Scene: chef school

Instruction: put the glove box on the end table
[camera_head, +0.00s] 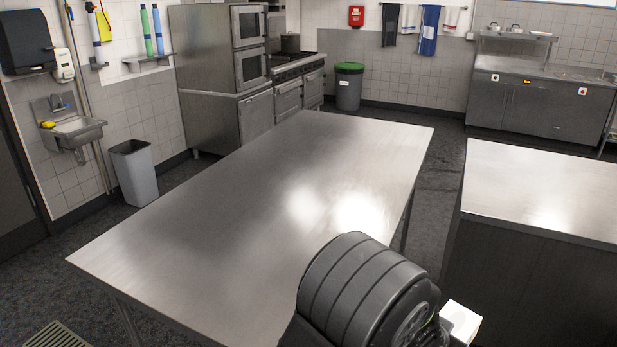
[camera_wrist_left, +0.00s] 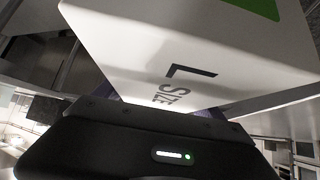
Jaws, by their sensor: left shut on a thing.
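The glove box is white with a green patch and dark lettering. It fills the upper middle of the left wrist view (camera_wrist_left: 190,55), close against my left gripper (camera_wrist_left: 165,115), which is shut on it. In the head view a white corner of the box (camera_head: 461,322) shows at the bottom, right of my dark ribbed arm, which hides the rest of it and the fingers. A long bare steel table (camera_head: 230,215) stands in the middle, and another bare steel-topped table (camera_head: 545,190) is at the right. I cannot tell which is the end table. My right gripper is not in view.
A grey bin (camera_head: 134,172) and a small wall sink (camera_head: 75,134) are at the left. Steel ovens (camera_head: 215,75) and a green-lidded bin (camera_head: 349,87) stand at the back. Dark floor (camera_head: 440,175) separates the two tables.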

